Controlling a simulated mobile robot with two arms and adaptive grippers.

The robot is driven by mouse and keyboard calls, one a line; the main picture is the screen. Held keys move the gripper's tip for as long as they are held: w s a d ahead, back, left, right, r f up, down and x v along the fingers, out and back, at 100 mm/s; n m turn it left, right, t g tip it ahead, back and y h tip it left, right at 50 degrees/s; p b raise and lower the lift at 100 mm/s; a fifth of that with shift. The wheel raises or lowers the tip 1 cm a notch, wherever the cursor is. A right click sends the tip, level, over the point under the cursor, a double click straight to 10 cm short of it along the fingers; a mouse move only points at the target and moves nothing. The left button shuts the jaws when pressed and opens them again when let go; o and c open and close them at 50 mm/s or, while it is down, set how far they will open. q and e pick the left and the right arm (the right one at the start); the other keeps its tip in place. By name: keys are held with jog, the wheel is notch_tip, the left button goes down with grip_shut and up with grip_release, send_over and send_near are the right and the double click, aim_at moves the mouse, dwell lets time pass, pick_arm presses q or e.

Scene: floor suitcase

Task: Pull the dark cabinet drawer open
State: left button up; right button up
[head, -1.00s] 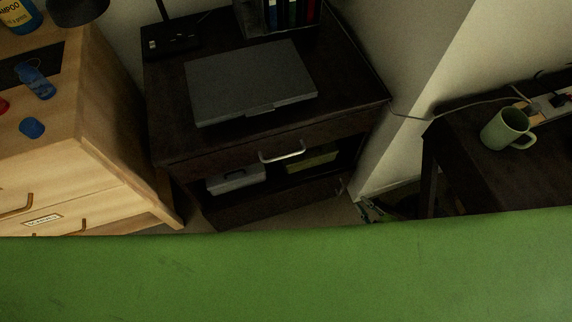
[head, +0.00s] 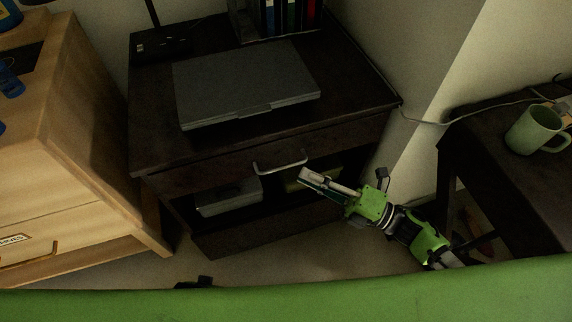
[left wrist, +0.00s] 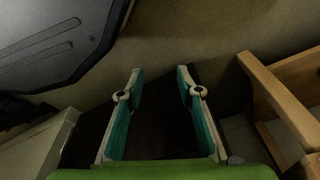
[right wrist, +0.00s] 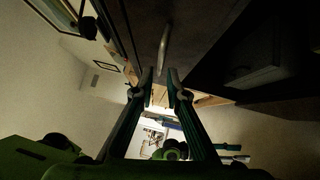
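The dark cabinet (head: 150,155) stands in the middle of the head view. Its top drawer (head: 215,172) looks shut, with a curved silver handle (head: 280,167) on its front. My right gripper (head: 303,175) is just below the handle's right end in the head view. In the right wrist view the two fingertips (right wrist: 161,82) are apart with nothing between them, and the handle (right wrist: 164,48) lies just beyond them. My left gripper (left wrist: 159,75) is open and empty over a dark surface, away from the handle.
A laptop (head: 245,85) and a row of books (head: 290,15) are on the cabinet top. Boxes sit on the open shelf (head: 230,198) below the drawer. A wooden dresser (head: 75,150) stands left. A dark table with a green mug (head: 533,130) stands right.

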aim_at(286, 166)
jog(key=x, duration=0.6)
jog(key=shift+w+a, duration=0.15)
pick_arm(q)
jog(key=shift+s+a+f, duration=0.1)
jog(key=shift+s+f, duration=0.25)
jog(key=shift+f, duration=0.15)
pick_arm(e)
grip_shut()
